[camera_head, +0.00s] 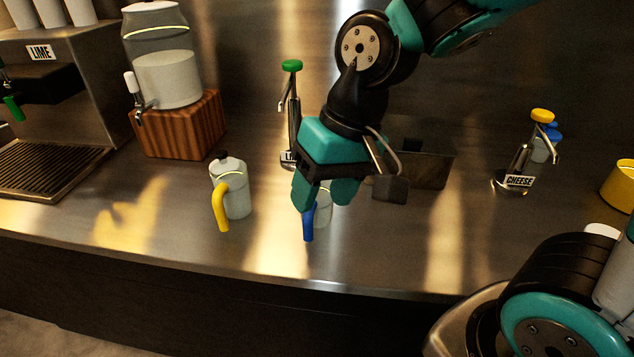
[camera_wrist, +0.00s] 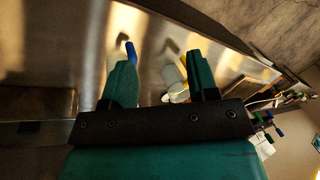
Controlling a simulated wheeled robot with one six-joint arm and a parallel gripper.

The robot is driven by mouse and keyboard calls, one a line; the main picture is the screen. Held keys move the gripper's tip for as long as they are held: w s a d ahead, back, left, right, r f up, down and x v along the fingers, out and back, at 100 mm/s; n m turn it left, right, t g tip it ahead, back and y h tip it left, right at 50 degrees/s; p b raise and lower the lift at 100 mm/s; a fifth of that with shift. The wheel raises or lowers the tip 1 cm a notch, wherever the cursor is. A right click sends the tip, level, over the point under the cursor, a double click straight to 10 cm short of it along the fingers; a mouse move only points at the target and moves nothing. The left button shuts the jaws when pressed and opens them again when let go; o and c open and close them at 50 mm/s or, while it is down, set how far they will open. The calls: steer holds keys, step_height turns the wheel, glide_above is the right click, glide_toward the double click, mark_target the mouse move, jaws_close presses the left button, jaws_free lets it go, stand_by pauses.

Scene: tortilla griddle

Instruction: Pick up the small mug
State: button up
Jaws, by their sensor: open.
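The small pale mug with a blue handle (camera_head: 323,211) stands on the steel counter, its upper part hidden behind my gripper. In the wrist view the blue-handled mug (camera_wrist: 113,58) shows beyond the left finger, which partly hides it. My gripper (camera_head: 325,192) points down, open, with no object held. Its two teal fingers (camera_wrist: 160,65) are spread apart in the wrist view. A lidded pale jug with a yellow handle (camera_head: 236,194) stands to the left; it also shows near the right finger in the wrist view (camera_wrist: 170,75). I cannot tell whether a finger touches the small mug.
A drink dispenser on a wooden block (camera_head: 180,128) stands at the back left. A green-topped pump (camera_head: 292,110) is behind my gripper. A cheese pump (camera_head: 520,168) and a yellow container (camera_head: 620,184) are at the right. The counter's front edge is clear.

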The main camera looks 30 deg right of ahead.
steer(key=w+d+r+m+h+p, duration=0.2)
steer(key=w+d+m+p, duration=0.4)
steer(key=w+m, duration=0.3)
steer(key=shift+t, duration=0.4)
steer(key=shift+w+a+f+p, duration=0.45)
steer(key=shift+f+p, duration=0.25)
steer(key=shift+f, duration=2.05)
steer(key=shift+w+a+f+p, duration=0.35)
steer(key=shift+a+f+p, duration=0.25)
steer(key=shift+f, duration=2.15)
steer(key=shift+w+a+f+p, duration=0.4)
steer(key=shift+f+p, duration=0.4)
steer(key=shift+f, duration=1.95)
steer(key=shift+w+a+f, duration=0.1)
steer(key=shift+f, duration=0.55)
steer(key=shift+c, duration=0.5)
jaws_close()
